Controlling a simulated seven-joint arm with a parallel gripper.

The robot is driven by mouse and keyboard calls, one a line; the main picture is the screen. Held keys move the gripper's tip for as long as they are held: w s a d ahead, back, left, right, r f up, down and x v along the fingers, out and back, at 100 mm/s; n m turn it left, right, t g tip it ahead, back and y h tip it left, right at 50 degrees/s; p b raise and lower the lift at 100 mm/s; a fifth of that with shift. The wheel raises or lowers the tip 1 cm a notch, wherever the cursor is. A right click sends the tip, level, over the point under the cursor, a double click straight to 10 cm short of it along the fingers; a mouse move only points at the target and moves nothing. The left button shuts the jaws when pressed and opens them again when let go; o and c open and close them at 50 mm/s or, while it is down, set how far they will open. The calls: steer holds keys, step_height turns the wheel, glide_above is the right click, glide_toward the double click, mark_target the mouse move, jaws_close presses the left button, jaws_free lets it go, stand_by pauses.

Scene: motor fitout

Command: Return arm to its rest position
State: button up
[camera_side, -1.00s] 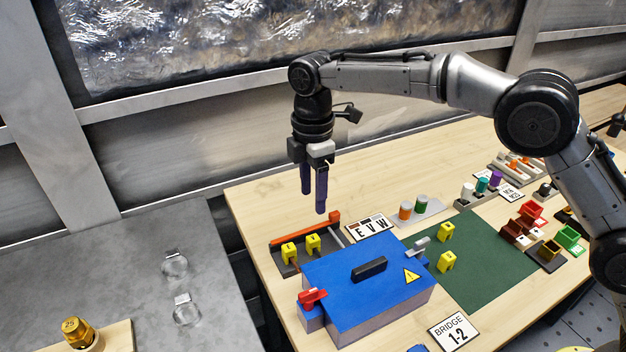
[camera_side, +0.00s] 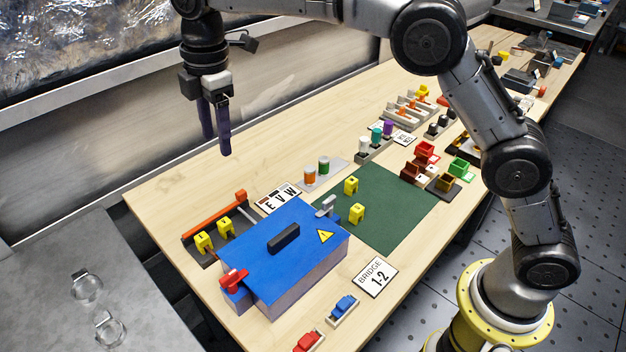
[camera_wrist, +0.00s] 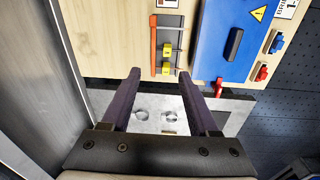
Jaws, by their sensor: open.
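My gripper (camera_side: 216,128) hangs fingers down above the back left part of the wooden table, in the air and touching nothing. Its two dark purple fingers are apart with nothing between them. In the wrist view the open fingers (camera_wrist: 158,92) reach towards the table's edge and the grey bench. My arm runs from its yellow base at the lower right, up and across to the left. The blue box (camera_side: 290,238) with a black handle and a warning sign stands closed in front of the gripper, well below it. The blue box also shows in the wrist view (camera_wrist: 212,45).
An orange-red bar (camera_side: 213,214) and two yellow blocks (camera_side: 213,236) lie left of the box. Two more yellow blocks (camera_side: 354,200) are on the green mat (camera_side: 395,215). Coloured cylinders and small bins stand farther right. A grey bench (camera_side: 60,320) with glass rings is at lower left.

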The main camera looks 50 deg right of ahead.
steer(key=s+d+r+m+t, duration=0.1)
steer(key=s+d+r+m, duration=0.1)
steer(key=s+d+r, duration=0.6)
steer(key=s+d+r+m+t, duration=0.2)
steer(key=s+d+r+m, duration=0.25)
steer(key=s+d, duration=0.45)
steer(key=s+d+f+m+t, duration=0.1)
steer(key=s+d+f+m, duration=0.1)
steer(key=s, duration=0.4)
steer(key=s+d+f+m, duration=0.2)
steer(key=s+m, duration=0.1)
steer(key=s, duration=0.3)
steer(key=s+d+f+m, duration=0.1)
steer(key=s+f+m, duration=0.3)
steer(key=f, duration=0.5)
steer(key=shift+s+f+m+t, duration=0.25)
steer(key=shift+s+m+t, duration=0.1)
steer(key=shift+m, duration=0.6)
